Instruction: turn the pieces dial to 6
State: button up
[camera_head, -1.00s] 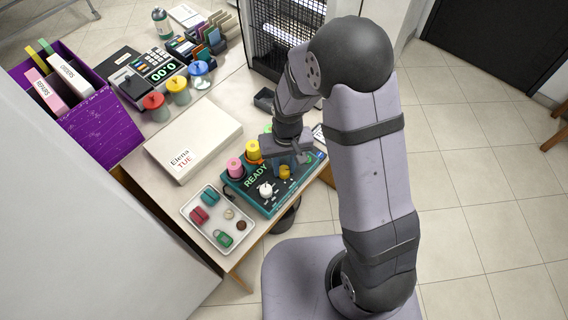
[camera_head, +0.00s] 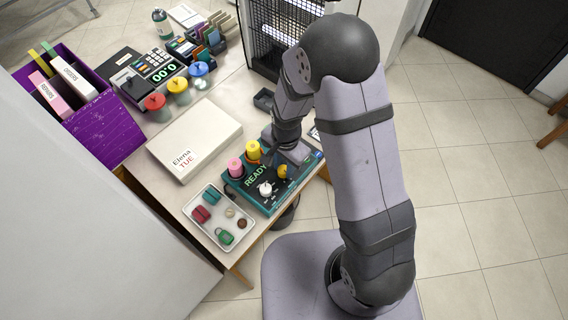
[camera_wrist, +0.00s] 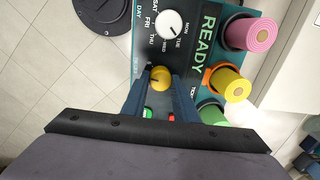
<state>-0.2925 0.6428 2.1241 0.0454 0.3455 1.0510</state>
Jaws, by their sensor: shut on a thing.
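A teal machine (camera_head: 266,196) with the word READY stands at the table's front edge. It has a white day dial (camera_head: 265,189) and a yellow dial (camera_head: 281,171), which I take as the pieces dial. In the wrist view the yellow dial (camera_wrist: 161,77) shows between the fingertips of my gripper (camera_wrist: 157,84). My gripper (camera_head: 289,162) reaches down over the machine and is shut on this dial. The dial's pointer line shows, but its numbers are hidden or too small to read. The white dial (camera_wrist: 168,25) stands apart, with weekday names around it.
Pink (camera_wrist: 250,35), yellow (camera_wrist: 229,86) and green (camera_wrist: 211,113) rolls stand along the machine. A white tray (camera_head: 227,246) of small items lies at left. A white box (camera_head: 200,132) labelled Elena TUE lies behind. A purple bin (camera_head: 106,132) stands farther left.

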aim_at(284, 170)
jog(key=m, duration=0.5)
dwell(0.5)
jog(key=o, duration=1.1)
jog(key=shift+c, duration=0.2)
jog(key=shift+s+r+b, duration=0.15)
jog(key=shift+r+b, duration=0.4)
jog(key=shift+r, duration=3.15)
